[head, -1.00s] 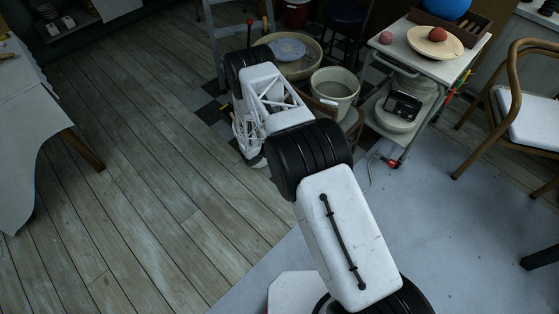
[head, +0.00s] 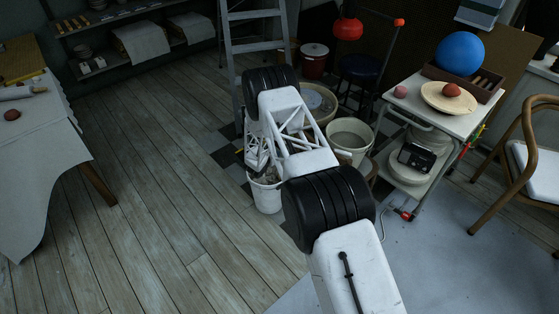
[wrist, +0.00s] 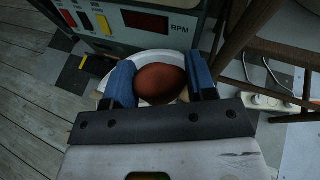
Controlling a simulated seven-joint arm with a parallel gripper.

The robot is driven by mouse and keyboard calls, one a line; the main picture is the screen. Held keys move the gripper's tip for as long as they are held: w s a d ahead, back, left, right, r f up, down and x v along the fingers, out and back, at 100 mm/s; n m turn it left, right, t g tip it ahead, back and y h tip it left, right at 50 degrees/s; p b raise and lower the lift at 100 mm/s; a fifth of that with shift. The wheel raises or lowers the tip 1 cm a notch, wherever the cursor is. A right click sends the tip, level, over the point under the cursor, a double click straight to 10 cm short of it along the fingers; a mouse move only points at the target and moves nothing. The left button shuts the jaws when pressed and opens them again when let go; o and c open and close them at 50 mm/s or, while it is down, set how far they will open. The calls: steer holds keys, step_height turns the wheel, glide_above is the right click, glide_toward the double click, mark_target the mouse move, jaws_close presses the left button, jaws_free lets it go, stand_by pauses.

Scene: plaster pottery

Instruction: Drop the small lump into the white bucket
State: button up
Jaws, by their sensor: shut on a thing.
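My gripper (wrist: 160,86) has blue fingers and is shut on a reddish-brown lump (wrist: 160,78) in the wrist view. The white bucket (head: 267,201) stands on the floor beside the arm in the head view, with some contents showing at its top. A white round rim, apparently that bucket (wrist: 150,53), shows behind and below the lump in the wrist view. The lump covers most of the opening. The height of the lump above the rim cannot be told. The fingers and held lump are not clearly visible in the head view.
A panel marked RPM (wrist: 160,25) is close beyond the fingers, with wooden legs (wrist: 245,35) at right. A larger pale bucket (head: 350,134) and a basin (head: 318,100) stand nearby. The trolley (head: 470,122) carries other lumps. The wood floor (head: 160,180) at left is clear.

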steer(key=shift+w+a, duration=0.3)
steer(key=shift+a, duration=0.15)
steer(key=shift+f, duration=0.15)
steer(key=shift+f, duration=2.9)
steer(key=o, duration=1)
steer(key=shift+o, duration=0.2)
steer(key=shift+s, duration=0.15)
